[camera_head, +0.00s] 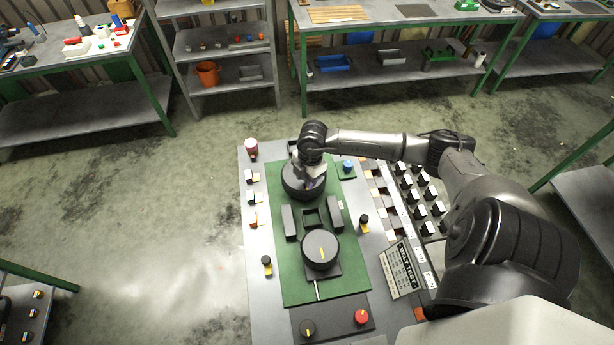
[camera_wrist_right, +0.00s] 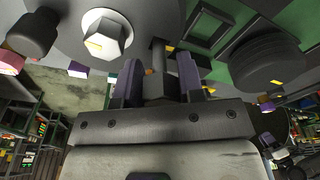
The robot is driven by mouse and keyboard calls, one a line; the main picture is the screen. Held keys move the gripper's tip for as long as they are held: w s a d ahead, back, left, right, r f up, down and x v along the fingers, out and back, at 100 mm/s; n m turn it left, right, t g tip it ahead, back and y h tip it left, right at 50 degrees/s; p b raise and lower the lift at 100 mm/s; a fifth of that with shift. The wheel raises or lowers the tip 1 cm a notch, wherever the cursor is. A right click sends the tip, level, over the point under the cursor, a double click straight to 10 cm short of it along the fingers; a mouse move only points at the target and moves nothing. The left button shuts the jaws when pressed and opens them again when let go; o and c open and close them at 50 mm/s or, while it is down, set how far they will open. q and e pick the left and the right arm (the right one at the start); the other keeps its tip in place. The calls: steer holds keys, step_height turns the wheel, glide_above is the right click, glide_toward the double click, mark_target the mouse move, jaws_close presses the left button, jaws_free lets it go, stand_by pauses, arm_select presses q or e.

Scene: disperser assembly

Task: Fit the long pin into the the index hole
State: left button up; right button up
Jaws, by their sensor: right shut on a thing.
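My right gripper (camera_head: 308,182) reaches down over the dark round disc (camera_head: 293,191) at the far end of the green plate (camera_head: 282,283). In the wrist view the right gripper (camera_wrist_right: 160,72) has its purple-padded fingers on either side of a slim grey pin (camera_wrist_right: 158,56) with a wider dark block at its base. The pin points away from the gripper, towards a grey surface beside a pale hexagonal nut (camera_wrist_right: 112,30). The index hole cannot be made out, and I cannot tell whether the pin tip touches anything. In the head view the gripper hides the pin. My left gripper is not in view.
A large black knob (camera_head: 320,248) stands nearer on the green plate, with upright grey blocks (camera_head: 335,212) and a square frame (camera_head: 312,218) between. A blue button (camera_head: 347,166) is right of the disc. Several small knobs line the board. Benches and shelves stand farther back.

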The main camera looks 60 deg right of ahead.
steer(key=shift+f, duration=0.5)
steer(key=shift+f+b, duration=0.4)
steer(key=shift+b, duration=0.1)
steer(key=shift+r, duration=0.3)
steer(key=shift+r+p, duration=0.15)
steer(key=shift+p, duration=0.25)
steer(key=shift+r+p, duration=1.3)
steer(key=shift+r, duration=0.1)
steer(key=shift+r+p, duration=0.65)
steer(key=shift+r, duration=0.1)
